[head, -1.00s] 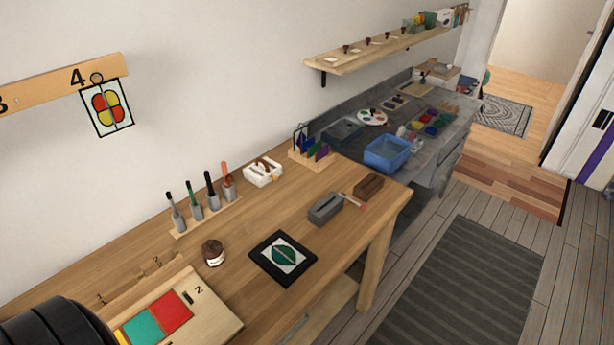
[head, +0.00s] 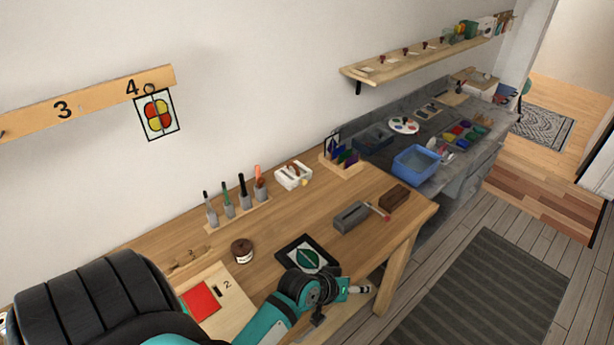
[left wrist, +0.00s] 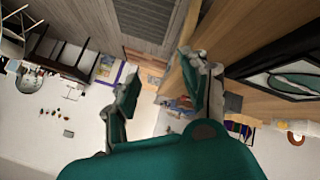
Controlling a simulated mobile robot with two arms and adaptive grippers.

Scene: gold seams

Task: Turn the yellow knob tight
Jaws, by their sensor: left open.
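My left gripper (head: 355,290) is over the bench's front edge, beside the framed green leaf panel and well apart from the white block. In the left wrist view the left gripper's two teal fingers (left wrist: 158,90) are spread with nothing between them. My right gripper is not in view.
The leaf panel (head: 307,255), a brown jar (head: 242,251), a rack of upright tools (head: 238,213), a grey block (head: 351,216) and a brown block (head: 395,198) are on the bench. A rack of coloured pieces (head: 341,160) stands behind. Bare wood lies between them.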

